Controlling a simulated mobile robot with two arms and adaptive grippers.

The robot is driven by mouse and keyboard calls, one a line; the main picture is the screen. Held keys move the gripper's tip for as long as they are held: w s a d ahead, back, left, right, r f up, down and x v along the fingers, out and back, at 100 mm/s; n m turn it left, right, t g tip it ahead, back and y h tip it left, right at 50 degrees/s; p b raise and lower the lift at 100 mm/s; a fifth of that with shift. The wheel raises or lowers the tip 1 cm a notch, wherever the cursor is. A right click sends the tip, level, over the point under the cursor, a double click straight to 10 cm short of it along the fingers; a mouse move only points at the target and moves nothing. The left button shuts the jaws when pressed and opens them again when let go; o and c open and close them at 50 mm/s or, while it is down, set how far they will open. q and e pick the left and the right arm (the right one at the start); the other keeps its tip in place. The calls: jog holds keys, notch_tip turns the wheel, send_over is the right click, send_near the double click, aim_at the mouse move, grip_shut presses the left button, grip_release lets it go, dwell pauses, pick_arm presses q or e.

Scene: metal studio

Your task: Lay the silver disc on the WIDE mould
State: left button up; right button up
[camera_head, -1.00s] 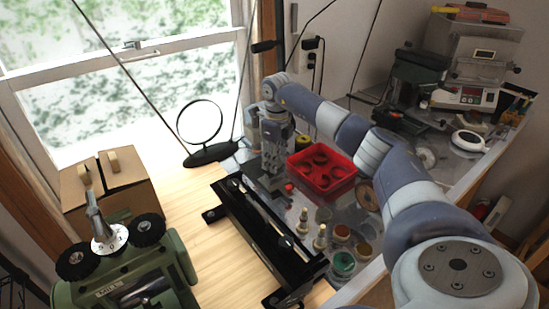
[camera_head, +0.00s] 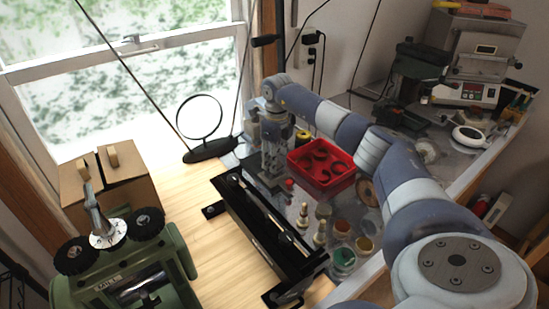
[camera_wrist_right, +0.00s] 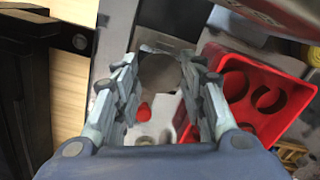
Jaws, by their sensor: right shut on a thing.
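The silver disc (camera_wrist_right: 160,73) is a flat, round grey piece between the fingertips of my right gripper (camera_wrist_right: 162,66) in the wrist view. The gripper is shut on it, with a finger at either side. In the head view my right gripper (camera_head: 272,170) points down just left of the red tray; the disc cannot be made out there. A pale grey piece (camera_wrist_right: 158,122) with a red knob (camera_wrist_right: 144,112) lies below the disc in the wrist view. I cannot tell which piece is the WIDE mould. My left gripper is out of view.
The red tray (camera_head: 291,160) holds dark round pieces, close right of my gripper. A black rail frame (camera_head: 262,228) lies left of it. Brass-coloured posts (camera_head: 320,232) and small round pots (camera_head: 343,258) stand in front. A ring stand (camera_head: 208,152) is behind left.

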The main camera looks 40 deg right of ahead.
jog(key=shift+f, duration=0.15)
jog(key=o, duration=1)
notch_tip(320, 180, up, 12)
jog(key=shift+s, duration=0.35)
